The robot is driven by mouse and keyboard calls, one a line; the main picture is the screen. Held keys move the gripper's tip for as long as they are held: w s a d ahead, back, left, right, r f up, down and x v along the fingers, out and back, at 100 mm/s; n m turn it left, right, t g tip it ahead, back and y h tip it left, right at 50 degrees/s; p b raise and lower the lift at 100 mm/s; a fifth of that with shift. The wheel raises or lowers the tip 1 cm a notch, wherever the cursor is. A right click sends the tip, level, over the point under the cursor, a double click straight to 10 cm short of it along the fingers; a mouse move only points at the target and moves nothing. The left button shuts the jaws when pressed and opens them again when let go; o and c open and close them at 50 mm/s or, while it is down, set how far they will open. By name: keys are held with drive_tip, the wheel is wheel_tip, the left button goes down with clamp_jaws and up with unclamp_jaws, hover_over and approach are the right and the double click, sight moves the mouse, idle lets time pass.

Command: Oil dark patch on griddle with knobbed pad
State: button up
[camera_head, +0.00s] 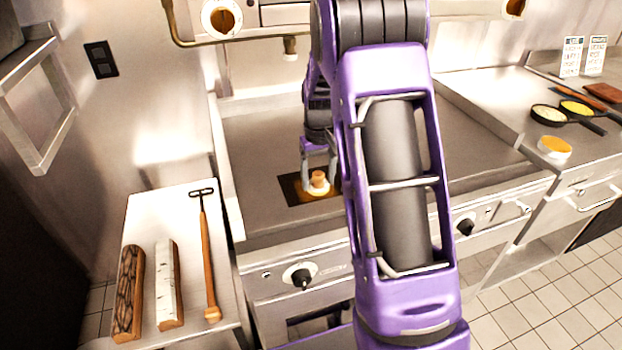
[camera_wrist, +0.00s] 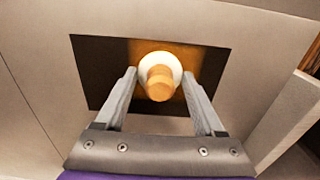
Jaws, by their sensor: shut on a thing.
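The knobbed pad has a wooden knob (camera_wrist: 158,85) on a round pale base (camera_wrist: 151,62). It also shows in the head view (camera_head: 318,182). My gripper (camera_wrist: 159,76) is shut on the knob, with one finger on each side. The pad is over the dark patch (camera_wrist: 98,68), a rectangle on the steel griddle (camera_head: 255,150). My arm hides part of the griddle in the head view.
A side shelf (camera_head: 185,215) at left holds a dark log (camera_head: 129,290), a pale log (camera_head: 167,285) and a long-handled tool (camera_head: 207,250). The griddle's raised left edge (camera_head: 226,185) is near.

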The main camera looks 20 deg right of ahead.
sight(281, 185)
drive_tip(key=shift+s+d+f, duration=0.1)
drive_tip(key=shift+d+f, duration=0.05)
drive_tip(key=shift+d, duration=1.05)
drive_tip(key=shift+d+r+p, duration=0.2)
drive_tip(key=shift+d+p, duration=0.15)
drive_tip(key=shift+d, duration=4.1)
drive_tip(key=shift+w+f+p, duration=0.15)
drive_tip(key=shift+w+p, duration=0.25)
drive_tip(key=shift+w, duration=0.75)
drive_tip(key=shift+a+r, duration=0.2)
drive_tip(key=shift+a, duration=3.15)
drive_tip(key=shift+a+f, duration=0.2)
drive_tip(key=shift+a, duration=3.35)
drive_tip(key=shift+a+r, duration=0.2)
drive_tip(key=shift+a, duration=2.85)
drive_tip(key=shift+w+f, duration=0.1)
drive_tip(key=shift+w, duration=1.05)
drive_tip(key=shift+s+d+f, duration=0.1)
drive_tip(key=shift+d, duration=8.3)
